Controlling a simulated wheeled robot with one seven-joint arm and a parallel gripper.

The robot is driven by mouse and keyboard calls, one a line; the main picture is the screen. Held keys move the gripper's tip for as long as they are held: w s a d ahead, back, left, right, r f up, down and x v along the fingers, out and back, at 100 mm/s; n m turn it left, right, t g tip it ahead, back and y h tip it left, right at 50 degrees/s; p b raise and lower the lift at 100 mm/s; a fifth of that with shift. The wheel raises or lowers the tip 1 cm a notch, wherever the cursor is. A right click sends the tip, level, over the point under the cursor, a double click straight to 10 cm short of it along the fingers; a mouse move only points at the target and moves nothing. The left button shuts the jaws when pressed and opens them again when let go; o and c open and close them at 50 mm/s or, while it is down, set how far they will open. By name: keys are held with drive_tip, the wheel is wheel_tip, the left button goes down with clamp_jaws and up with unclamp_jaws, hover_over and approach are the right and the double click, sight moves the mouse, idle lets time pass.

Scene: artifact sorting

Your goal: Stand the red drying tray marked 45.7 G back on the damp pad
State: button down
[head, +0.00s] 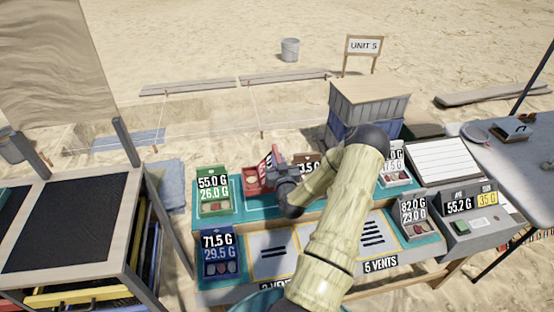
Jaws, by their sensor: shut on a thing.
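A red tray (255,182) with pale and reddish pieces in it is at the left of my arm, over the back row of the sorting table. Its upright label is seen at a steep angle and I cannot read its figures. My gripper (275,174) is shut on the red tray at its right side; the arm hides part of the grip. A teal pad (238,209) runs along the raised back row under the trays, and I take it for the damp pad. I cannot tell whether the red tray touches it.
A green tray marked 55.0 G (215,204) stands close left. A blue tray marked 71.5 G (220,268) is front left, and a grey tray marked 82.0 G (417,232) front right. A scale (475,226) reads 55.2 G. My arm hides the middle of the table.

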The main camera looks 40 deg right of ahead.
drive_tip(key=shift+s+f+b, duration=0.15)
drive_tip(key=shift+f+b, duration=0.7)
drive_tip(key=shift+f, duration=0.65)
drive_tip(key=shift+s+f+b, duration=0.1)
drive_tip(key=shift+f+b, duration=0.75)
drive_tip(key=shift+f, duration=0.6)
drive_tip(key=shift+d+f, duration=0.1)
drive_tip(key=shift+f+b, duration=0.6)
drive_tip(key=c, duration=1.3)
unclamp_jaws()
drive_tip(key=shift+b+v, duration=1)
drive_tip(key=shift+v, duration=7.65)
